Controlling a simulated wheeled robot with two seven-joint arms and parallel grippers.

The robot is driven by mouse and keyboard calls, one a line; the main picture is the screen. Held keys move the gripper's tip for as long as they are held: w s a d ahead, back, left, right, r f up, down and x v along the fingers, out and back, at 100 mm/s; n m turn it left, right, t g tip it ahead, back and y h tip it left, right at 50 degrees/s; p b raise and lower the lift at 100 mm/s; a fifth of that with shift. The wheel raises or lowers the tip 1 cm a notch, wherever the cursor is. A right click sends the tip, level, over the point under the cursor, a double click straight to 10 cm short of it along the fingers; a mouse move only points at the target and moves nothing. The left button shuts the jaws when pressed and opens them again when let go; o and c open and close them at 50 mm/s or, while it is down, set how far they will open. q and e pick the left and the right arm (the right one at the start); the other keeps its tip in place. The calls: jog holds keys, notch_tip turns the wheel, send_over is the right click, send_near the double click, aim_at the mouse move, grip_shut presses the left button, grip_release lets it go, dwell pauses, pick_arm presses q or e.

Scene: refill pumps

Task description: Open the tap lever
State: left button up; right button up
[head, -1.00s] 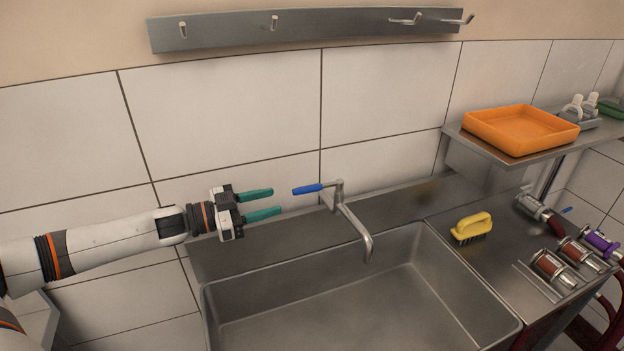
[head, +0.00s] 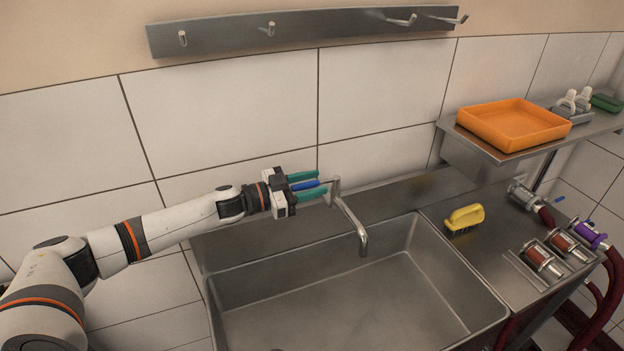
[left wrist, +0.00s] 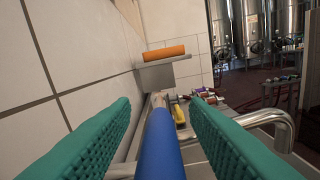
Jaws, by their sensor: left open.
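The tap (head: 349,215) is a steel spout over the sink, with a blue lever (head: 307,185) pointing left from its top. My left gripper (head: 306,184) is open, its two green fingers on either side of the blue lever. In the left wrist view the blue lever (left wrist: 158,143) runs between the two fingers, with a visible gap to each. The spout also shows at the right of the left wrist view (left wrist: 283,128). My right gripper is not in view.
The steel sink basin (head: 300,262) lies below the tap. A yellow brush (head: 465,219) and metal couplings (head: 542,259) with red hoses are on the counter at right. An orange tray (head: 512,127) sits on a shelf. The tiled wall is close behind the tap.

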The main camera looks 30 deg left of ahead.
pick_arm(q)
jog(key=shift+c, duration=0.4)
grip_shut()
jog(key=shift+d, duration=0.1)
